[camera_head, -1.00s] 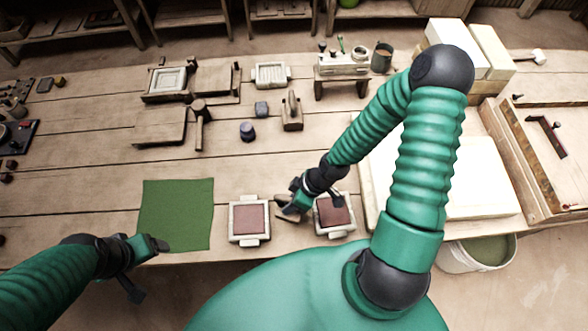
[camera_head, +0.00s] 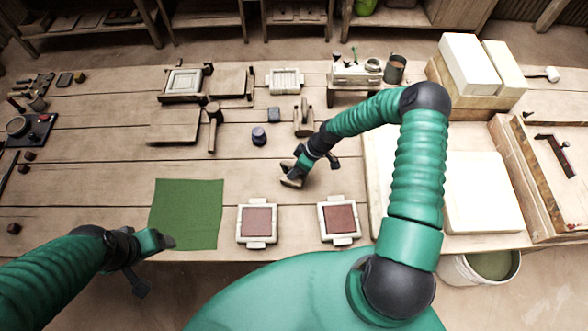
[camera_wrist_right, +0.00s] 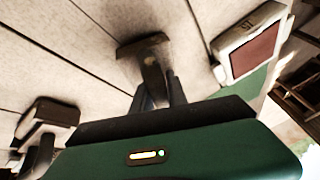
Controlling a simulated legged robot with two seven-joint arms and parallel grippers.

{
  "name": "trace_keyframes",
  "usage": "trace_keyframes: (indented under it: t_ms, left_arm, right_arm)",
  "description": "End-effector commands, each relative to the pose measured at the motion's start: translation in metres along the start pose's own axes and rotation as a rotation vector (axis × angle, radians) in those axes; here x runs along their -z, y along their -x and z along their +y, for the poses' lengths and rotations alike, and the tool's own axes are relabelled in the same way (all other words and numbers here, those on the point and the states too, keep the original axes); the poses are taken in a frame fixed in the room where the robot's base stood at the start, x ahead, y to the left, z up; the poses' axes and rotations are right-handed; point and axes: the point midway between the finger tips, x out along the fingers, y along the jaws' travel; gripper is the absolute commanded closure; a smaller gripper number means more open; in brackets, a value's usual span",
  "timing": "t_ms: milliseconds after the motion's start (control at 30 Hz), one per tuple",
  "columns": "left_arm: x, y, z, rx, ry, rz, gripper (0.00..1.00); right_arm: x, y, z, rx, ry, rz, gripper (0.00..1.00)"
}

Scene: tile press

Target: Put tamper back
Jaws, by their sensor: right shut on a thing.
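My right gripper (camera_head: 297,172) is shut on the tamper (camera_head: 290,182), a small brown-grey piece held above the bare planks behind the two tile moulds. In the right wrist view the tamper (camera_wrist_right: 145,58) sits between the fingertips, its flat end facing away from the gripper. The left mould (camera_head: 256,241) and the right mould (camera_head: 338,240) are pale frames, each filled with reddish-brown clay. One mould also shows in the right wrist view (camera_wrist_right: 228,74). My left gripper (camera_head: 162,240) is low at the front edge of the green cloth; its finger gap is not clear.
A wooden block with a handle (camera_head: 304,124) stands behind the right gripper, with a dark blue pot (camera_head: 258,136) to its left. A green cloth (camera_head: 186,214) lies at front left. A small rack (camera_head: 357,75) stands at the back; white slabs (camera_head: 484,195) lie right.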

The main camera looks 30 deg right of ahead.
Motion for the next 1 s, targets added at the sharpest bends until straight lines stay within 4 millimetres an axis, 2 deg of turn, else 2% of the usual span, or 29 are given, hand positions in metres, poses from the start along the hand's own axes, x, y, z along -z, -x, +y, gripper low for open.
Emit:
trace_keyframes:
  t_ms: [233,267,433,1000]
  left_arm:
    - [0.0005,0.002,0.0001,0.0,0.0,0.0,0.24]
    - [0.0005,0.0019,0.0002,0.0,-0.001,0.0,0.24]
    - [0.0004,0.0018,0.0001,0.0,0.0,0.0,0.24]
    - [0.0004,0.0014,0.0001,0.0,0.0,0.0,0.24]
  right_arm:
    - [-0.0021,-0.0071,0.0031,-0.005,0.002,0.003,1.0]
    - [-0.0027,-0.0074,0.003,-0.004,0.001,0.002,0.8]
    - [-0.0026,-0.0074,0.0029,-0.006,0.001,0.001,0.6]
    - [-0.0027,-0.005,0.0036,-0.005,0.0,0.001,0.6]
